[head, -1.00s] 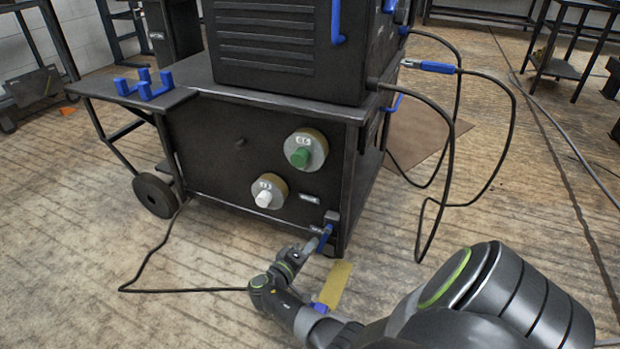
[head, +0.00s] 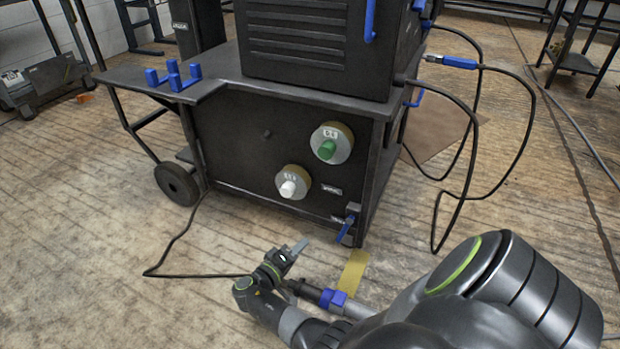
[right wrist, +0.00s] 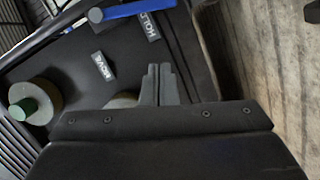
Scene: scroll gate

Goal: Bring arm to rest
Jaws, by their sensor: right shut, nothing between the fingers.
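My right gripper (head: 301,244) is shut and empty in the head view, low in front of the dark cart. It also shows in the right wrist view (right wrist: 160,72), with its two grey fingers together. A blue lever (head: 346,228) slants down at the cart's lower right front corner, to the right of the gripper and apart from it. A blue bar (right wrist: 125,11) also shows at the top of the right wrist view, clear of the fingertips. My right arm (head: 470,290) reaches in from the lower right. My left gripper is not in view.
The cart (head: 240,150) carries a large dark machine box (head: 310,50). A green knob (head: 327,149) and a white knob (head: 289,188) stick out of its front. Black cables (head: 480,150) loop at the right. A yellow strip (head: 354,270) lies on the floor. Open floor lies left.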

